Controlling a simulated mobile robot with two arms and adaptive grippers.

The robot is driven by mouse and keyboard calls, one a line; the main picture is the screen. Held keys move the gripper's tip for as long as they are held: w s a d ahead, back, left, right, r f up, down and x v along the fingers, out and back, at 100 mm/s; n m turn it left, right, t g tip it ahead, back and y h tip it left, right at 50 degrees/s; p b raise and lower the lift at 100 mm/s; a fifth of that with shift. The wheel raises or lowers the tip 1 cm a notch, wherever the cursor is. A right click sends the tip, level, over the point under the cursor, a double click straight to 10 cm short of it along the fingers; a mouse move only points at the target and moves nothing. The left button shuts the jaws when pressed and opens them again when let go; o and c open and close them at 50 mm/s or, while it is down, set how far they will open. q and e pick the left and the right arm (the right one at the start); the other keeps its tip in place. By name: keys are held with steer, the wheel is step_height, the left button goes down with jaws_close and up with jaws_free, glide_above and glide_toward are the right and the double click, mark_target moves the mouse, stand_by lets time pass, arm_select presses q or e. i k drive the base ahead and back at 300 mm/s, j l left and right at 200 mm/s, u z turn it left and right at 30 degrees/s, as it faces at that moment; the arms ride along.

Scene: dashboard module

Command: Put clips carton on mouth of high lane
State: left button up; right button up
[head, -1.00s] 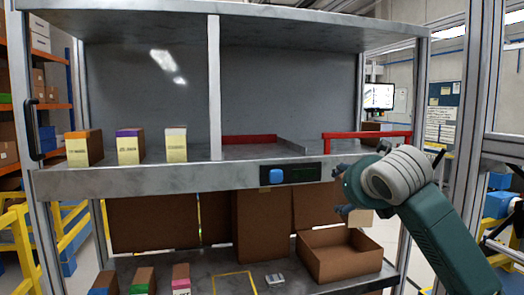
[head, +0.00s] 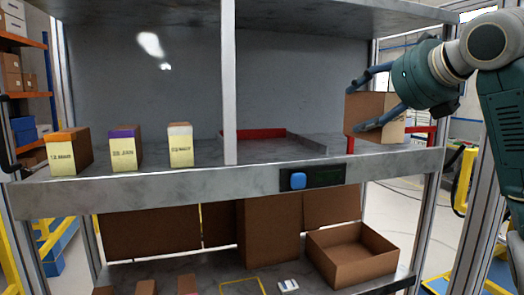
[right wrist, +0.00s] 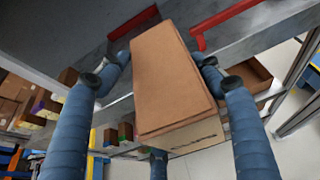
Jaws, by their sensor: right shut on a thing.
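My right gripper (head: 366,106) is shut on a brown carton (head: 368,106) in the head view, at the right end of the upper shelf. The carton also fills the middle of the right wrist view (right wrist: 172,78), with blue fingers on both sides of it. It is held at about the height of the red bar (head: 420,134) and partly hides it. Whether it touches the shelf (head: 235,178) cannot be told. I take it to be the clips carton; its label is not readable. My left gripper is not in view.
Three cartons with orange, purple and white tops, including the white-topped one (head: 181,146), stand on the upper shelf's left. A white post (head: 229,90) divides the shelf. An open brown box (head: 350,262) sits below right. A blue button (head: 298,180) is on the front edge.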

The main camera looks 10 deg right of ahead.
mark_target(277, 154)
steer(key=i+j, duration=0.7)
steer(key=i, duration=0.2)
